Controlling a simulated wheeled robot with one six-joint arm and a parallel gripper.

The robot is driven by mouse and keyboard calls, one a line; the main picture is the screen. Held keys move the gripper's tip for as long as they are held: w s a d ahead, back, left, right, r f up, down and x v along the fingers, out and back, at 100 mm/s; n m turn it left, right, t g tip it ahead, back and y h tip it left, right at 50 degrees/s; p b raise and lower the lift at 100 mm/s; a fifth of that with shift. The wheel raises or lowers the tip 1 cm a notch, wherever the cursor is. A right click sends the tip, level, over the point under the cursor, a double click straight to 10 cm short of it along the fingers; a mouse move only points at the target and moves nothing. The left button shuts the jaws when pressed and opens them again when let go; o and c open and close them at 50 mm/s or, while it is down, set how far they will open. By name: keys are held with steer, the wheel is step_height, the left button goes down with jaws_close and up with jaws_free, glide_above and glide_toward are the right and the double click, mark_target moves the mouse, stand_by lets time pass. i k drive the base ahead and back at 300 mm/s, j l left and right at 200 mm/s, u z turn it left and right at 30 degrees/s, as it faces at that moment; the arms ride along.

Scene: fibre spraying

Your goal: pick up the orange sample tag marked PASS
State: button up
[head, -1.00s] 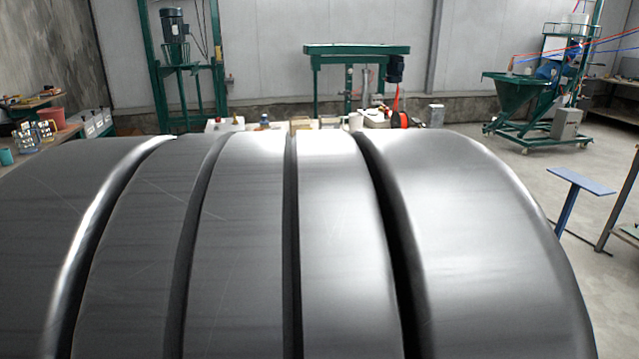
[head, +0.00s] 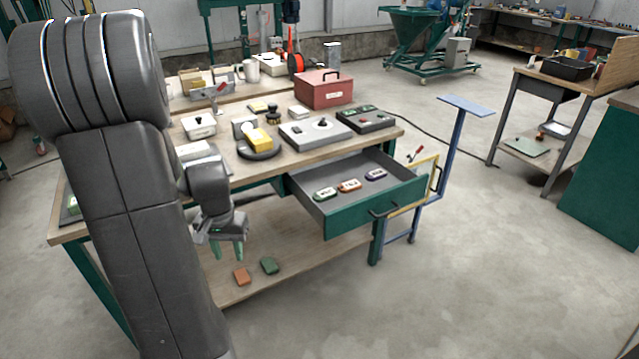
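An orange-rimmed tag with a pale label (head: 349,186) lies in the open drawer (head: 375,212) of the workbench, in the head view. A green-rimmed tag (head: 326,194) lies to its left and a purple-rimmed tag (head: 376,175) to its right. The lettering is too small to read, so I cannot tell which is marked PASS. My gripper (head: 228,248) points down in front of the bench, left of the drawer and apart from the tags. Its greenish fingertips are spread, with nothing seen between them.
An orange block (head: 242,276) and a green block (head: 269,265) lie on the lower shelf (head: 310,262). The benchtop holds a red box (head: 324,88), a grey device (head: 317,132) and a dark tray (head: 366,119). A blue stand (head: 455,145) is right of the drawer. Floor at right front is clear.

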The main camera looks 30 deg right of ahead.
mark_target(350, 186)
steer(key=l+u, duration=0.45)
steer(key=l, duration=0.4)
steer(key=l+u, duration=0.5)
steer(key=l, duration=0.4)
steer(key=k+l, duration=0.1)
steer(key=l, duration=0.8)
steer(key=k+l, duration=0.15)
steer(key=l, duration=0.3)
steer(key=l+u, duration=0.1)
steer(key=l, duration=0.35)
steer(key=k+l, duration=0.15)
steer(key=l, duration=0.3)
